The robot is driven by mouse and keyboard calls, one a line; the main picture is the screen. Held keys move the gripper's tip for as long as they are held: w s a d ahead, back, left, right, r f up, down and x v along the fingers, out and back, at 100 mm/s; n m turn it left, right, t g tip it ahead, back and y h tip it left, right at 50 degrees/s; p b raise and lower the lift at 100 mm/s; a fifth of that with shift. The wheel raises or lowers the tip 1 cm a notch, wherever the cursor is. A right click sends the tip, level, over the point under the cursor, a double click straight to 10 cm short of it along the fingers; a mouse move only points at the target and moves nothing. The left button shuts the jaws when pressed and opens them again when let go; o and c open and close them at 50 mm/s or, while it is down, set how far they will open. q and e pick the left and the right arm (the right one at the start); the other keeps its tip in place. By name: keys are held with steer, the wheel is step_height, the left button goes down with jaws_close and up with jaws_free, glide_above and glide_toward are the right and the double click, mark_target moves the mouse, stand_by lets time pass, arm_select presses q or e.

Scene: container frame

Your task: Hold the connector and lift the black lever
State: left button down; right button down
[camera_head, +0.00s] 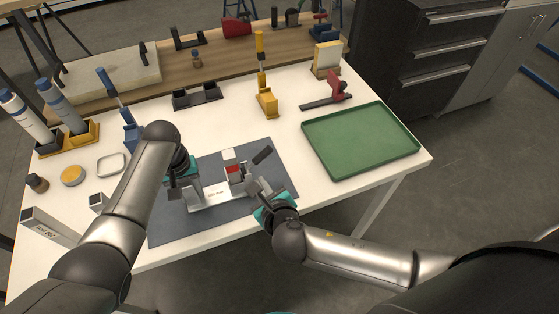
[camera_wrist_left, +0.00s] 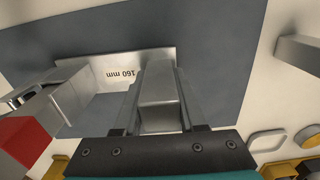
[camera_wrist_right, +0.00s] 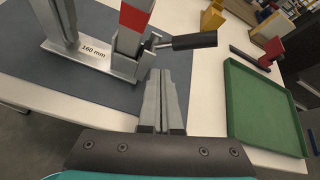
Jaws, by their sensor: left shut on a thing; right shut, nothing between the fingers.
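The connector is a silver metal piece with a base plate marked "160 mm" (camera_head: 217,191), an upright at each end and a red block (camera_head: 233,169). It lies on the dark mat. The black lever (camera_head: 262,155) sticks out from its right end and slants upward in the head view; it also shows in the right wrist view (camera_wrist_right: 193,41). My left gripper (camera_head: 190,196) is shut on the connector's left upright (camera_wrist_left: 158,100). My right gripper (camera_wrist_right: 163,75) is shut and empty, just below the lever's pivot and beside the right upright. I cannot tell whether it touches.
A green tray (camera_head: 316,153) lies to the right. A yellow holder (camera_head: 267,101) and a black holder (camera_head: 197,96) stand behind the mat (camera_head: 165,233). A metal bar (camera_head: 50,228), a yellow-topped round tin (camera_head: 73,175) and a square dish (camera_head: 111,164) are at the left.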

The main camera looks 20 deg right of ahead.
steer(key=d+f+y, duration=0.3)
steer(key=shift+w, duration=0.3)
steer(key=d+y, duration=0.1)
steer(key=s+d+y, duration=0.1)
steer(key=d+y, duration=0.1)
steer(key=shift+d+f+m+g, duration=0.2)
steer(key=shift+d+m+g, duration=0.1)
steer(key=shift+g, duration=0.1)
steer(key=s+d+r+g+y, duration=0.1)
steer(key=s+d+r+y, duration=0.45)
steer(key=d, duration=0.25)
steer(key=w+a+y, duration=0.1)
steer(key=w+a, duration=0.8)
steer(key=shift+r+g, duration=0.15)
steer(key=shift+g, duration=0.25)
steer(key=shift+w+a, duration=0.1)
